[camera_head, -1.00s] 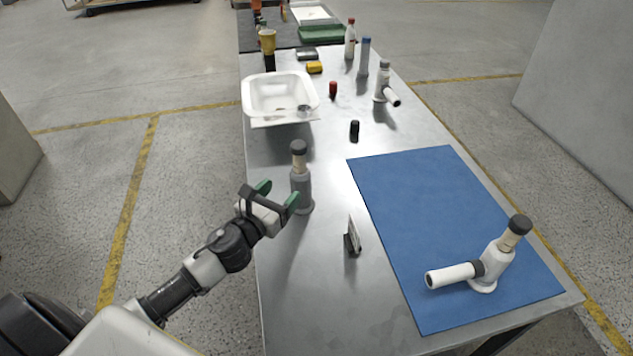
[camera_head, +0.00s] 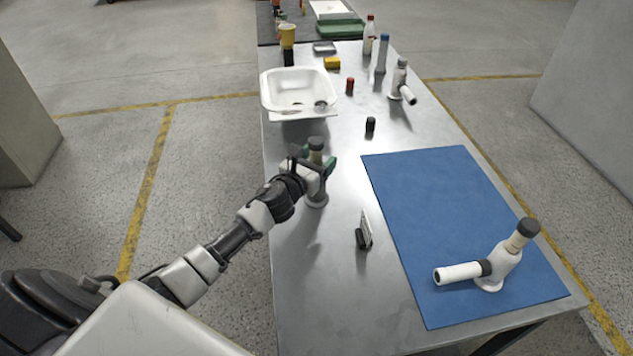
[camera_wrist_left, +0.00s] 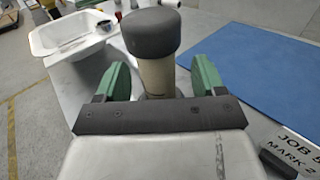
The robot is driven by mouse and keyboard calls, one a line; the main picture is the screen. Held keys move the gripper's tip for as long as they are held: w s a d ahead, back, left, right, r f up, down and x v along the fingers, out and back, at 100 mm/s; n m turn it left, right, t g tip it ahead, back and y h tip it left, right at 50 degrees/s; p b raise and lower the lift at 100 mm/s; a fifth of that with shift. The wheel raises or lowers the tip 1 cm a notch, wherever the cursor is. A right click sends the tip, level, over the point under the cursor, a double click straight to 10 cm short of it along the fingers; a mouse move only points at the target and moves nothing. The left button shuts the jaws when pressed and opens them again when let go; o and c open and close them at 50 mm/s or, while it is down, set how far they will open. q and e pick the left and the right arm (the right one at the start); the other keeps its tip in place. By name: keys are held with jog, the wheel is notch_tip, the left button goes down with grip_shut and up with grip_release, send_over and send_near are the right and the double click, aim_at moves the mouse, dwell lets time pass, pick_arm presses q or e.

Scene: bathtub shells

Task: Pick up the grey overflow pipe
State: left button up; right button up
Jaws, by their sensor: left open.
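The grey overflow pipe (camera_head: 317,199) stands upright on the metal table, left of the blue mat. It has a dark grey cap, a beige neck and a flared base. In the left wrist view its cap and neck (camera_wrist_left: 153,75) rise between my green finger pads. My left gripper (camera_head: 318,165) is open, with its fingers on either side of the pipe's upper part. The gripper hides part of the pipe's body. My right gripper is not in view.
A blue mat (camera_head: 450,220) holds a white pipe fitting (camera_head: 500,266). A small card stand (camera_head: 364,232) is close on the right. A white basin (camera_head: 300,92) stands behind, with a black cap (camera_head: 370,127) and red cap (camera_head: 349,86) nearby.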

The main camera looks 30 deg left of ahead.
pick_arm(q)
jog(key=shift+s, duration=0.1)
jog(key=shift+c, duration=0.4)
jog(key=c, duration=1)
